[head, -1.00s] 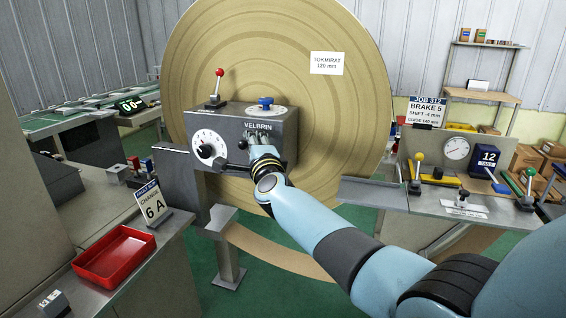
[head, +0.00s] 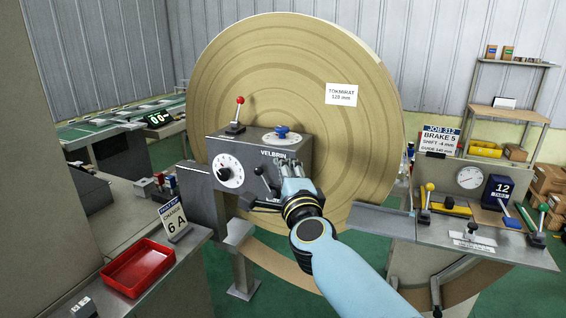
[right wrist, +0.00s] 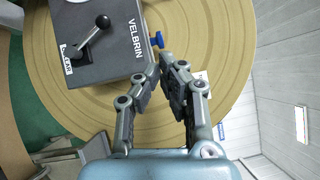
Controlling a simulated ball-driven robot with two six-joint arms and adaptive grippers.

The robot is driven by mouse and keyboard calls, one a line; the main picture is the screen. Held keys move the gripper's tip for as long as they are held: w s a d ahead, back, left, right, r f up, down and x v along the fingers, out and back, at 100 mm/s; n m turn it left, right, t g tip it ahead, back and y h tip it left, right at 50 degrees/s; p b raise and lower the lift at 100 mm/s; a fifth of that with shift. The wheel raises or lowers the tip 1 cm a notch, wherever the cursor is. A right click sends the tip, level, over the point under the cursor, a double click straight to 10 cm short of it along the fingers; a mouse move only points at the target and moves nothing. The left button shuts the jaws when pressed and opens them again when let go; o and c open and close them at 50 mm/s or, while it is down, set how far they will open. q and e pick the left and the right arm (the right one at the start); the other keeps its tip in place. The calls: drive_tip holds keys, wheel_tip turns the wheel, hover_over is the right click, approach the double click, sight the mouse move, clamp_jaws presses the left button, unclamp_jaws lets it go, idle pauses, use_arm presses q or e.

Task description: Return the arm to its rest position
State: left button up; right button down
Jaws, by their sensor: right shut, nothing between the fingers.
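My right gripper (head: 283,180) is in front of the lower right part of the grey VELBRIN control box (head: 228,150). In the right wrist view its two fingers (right wrist: 167,65) are closed together with nothing between them. The box also shows there (right wrist: 88,25), with a black lever (right wrist: 92,38) on its face, apart from the fingers. My right arm comes in from the bottom of the head view. My left gripper is not in view.
A huge tan roll (head: 350,150) stands behind the box. A red-knobbed lever (head: 238,112) and a blue knob (head: 282,131) are on its top. A red tray (head: 138,268) lies at left; a lever console (head: 475,240) stands at right.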

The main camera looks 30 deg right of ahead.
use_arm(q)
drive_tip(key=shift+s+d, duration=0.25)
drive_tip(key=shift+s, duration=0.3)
